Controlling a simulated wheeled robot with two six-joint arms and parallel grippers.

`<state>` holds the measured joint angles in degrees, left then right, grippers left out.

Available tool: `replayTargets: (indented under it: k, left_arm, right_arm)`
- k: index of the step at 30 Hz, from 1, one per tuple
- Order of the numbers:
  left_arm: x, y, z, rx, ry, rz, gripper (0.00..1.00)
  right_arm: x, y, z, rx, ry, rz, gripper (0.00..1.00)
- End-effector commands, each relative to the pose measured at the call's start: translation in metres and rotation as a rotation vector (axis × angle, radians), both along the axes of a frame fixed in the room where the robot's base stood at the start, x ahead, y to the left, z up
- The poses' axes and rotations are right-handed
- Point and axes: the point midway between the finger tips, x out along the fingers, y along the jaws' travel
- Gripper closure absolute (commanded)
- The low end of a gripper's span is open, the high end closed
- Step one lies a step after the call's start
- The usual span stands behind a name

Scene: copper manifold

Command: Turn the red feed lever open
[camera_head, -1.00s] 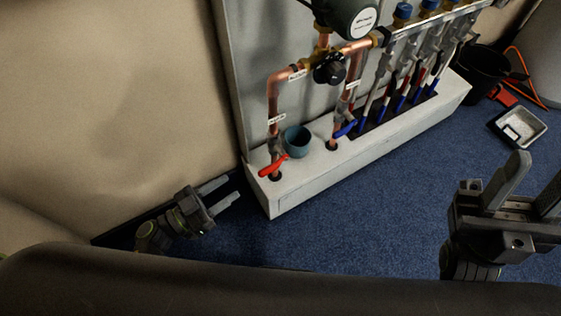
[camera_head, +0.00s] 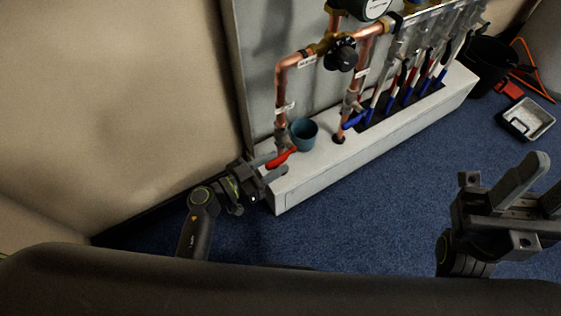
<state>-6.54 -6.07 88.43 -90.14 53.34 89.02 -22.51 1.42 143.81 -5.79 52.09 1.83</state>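The red feed lever (camera_head: 283,157) sits low on the left copper pipe (camera_head: 280,110), at the left end of the white plinth. It slants down to the left from the pipe. My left gripper (camera_head: 272,166) is at the lever's lower left end, with its fingers apart and pointing at it. The lever's end seems to lie at or between the fingertips; I cannot tell whether they touch it. My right gripper (camera_head: 538,184) is open and empty at the right, far from the lever.
A teal cup (camera_head: 304,134) stands on the plinth (camera_head: 330,172) just right of the lever. A blue lever (camera_head: 354,120) and several blue-tipped handles are further right. A black bucket (camera_head: 487,66) and a grey tray (camera_head: 527,119) are on the floor. The blue carpet in front is clear.

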Motion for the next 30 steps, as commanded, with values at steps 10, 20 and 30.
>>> replayTargets:
  k: [10,20,30]
  left_arm:
    - [0.015,-0.019,0.000,0.000,0.000,0.001,0.61]
    - [0.015,-0.019,0.000,0.000,0.000,0.000,0.78]
    - [0.015,-0.019,0.000,0.001,-0.001,0.001,1.00]
  right_arm:
    - [-0.003,-0.003,-0.007,0.027,-0.021,0.010,0.64]
    - [-0.003,-0.002,-0.007,0.025,-0.020,0.010,0.64]
    - [-0.002,-0.002,-0.007,0.021,-0.018,0.011,0.64]
